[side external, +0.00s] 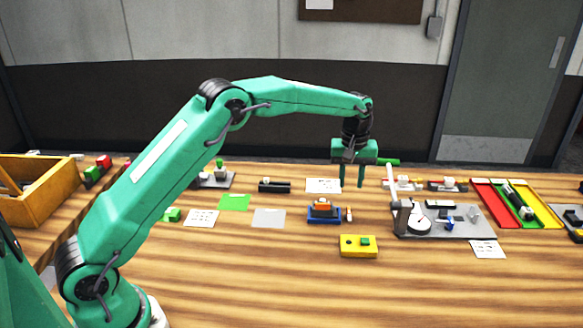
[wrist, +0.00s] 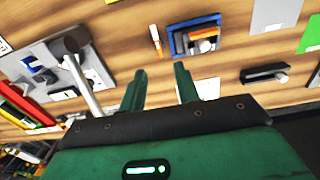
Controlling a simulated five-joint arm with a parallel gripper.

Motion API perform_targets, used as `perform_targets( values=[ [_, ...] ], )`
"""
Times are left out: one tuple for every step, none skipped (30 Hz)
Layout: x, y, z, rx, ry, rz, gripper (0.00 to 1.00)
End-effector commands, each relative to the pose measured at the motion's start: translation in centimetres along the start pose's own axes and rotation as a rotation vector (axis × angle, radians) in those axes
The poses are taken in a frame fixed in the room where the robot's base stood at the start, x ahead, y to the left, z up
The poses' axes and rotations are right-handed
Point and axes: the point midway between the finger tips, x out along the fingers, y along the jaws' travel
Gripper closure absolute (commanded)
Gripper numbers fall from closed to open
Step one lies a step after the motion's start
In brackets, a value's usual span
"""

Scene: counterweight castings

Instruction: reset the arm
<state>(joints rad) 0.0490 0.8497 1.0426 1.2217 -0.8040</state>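My gripper (side external: 351,175) is at the end of my green arm, above the far part of the wooden table in the side view. Its two fingers point down and stand apart, with nothing between them. The wrist view also shows my gripper (wrist: 159,85) with its green fingers spread and bare wood between them. A white card (side external: 323,186) lies on the table near the fingers, partly hidden behind them in the wrist view.
A grey fixture plate (side external: 460,226) with an upright post stands to the right of my gripper. Red, green and yellow trays (side external: 491,205) lie farther right. A blue holder (side external: 318,217) and a yellow block (side external: 358,252) sit nearer. The table's front middle is clear.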

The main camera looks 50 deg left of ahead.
Motion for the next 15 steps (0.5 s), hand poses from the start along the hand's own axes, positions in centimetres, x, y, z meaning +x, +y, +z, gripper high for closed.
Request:
perform_targets(
  values=[
    [-1.0, -0.3, 0.2, 0.010, 0.007, 0.007, 0.68],
    [-1.5, -0.5, 0.3, 0.018, 0.011, 0.011, 0.68],
    [-2.3, -0.8, 0.6, 0.030, 0.015, 0.015, 0.68],
    [-2.9, -1.0, 0.7, 0.038, 0.020, 0.019, 0.68],
    [-3.5, -1.3, 0.9, 0.048, 0.024, 0.023, 0.68],
    [-4.3, -1.7, 1.2, 0.062, 0.030, 0.029, 0.68],
    [-5.0, -2.0, 1.5, 0.072, 0.036, 0.034, 0.68],
    [-5.5, -2.3, 1.7, 0.083, 0.041, 0.038, 0.68],
    [-6.3, -2.7, 2.1, 0.097, 0.047, 0.043, 0.68],
    [-6.9, -3.0, 2.3, 0.107, 0.052, 0.047, 0.68],
    [-7.5, -3.4, 2.6, 0.119, 0.057, 0.052, 0.68],
    [-8.3, -3.8, 3.0, 0.132, 0.064, 0.057, 0.68],
    [-8.8, -4.2, 3.3, 0.143, 0.069, 0.061, 0.68],
    [-9.3, -4.5, 3.6, 0.154, 0.075, 0.065, 0.68],
    [-10.0, -5.0, 4.0, 0.168, 0.082, 0.070, 0.68]
  ],
)
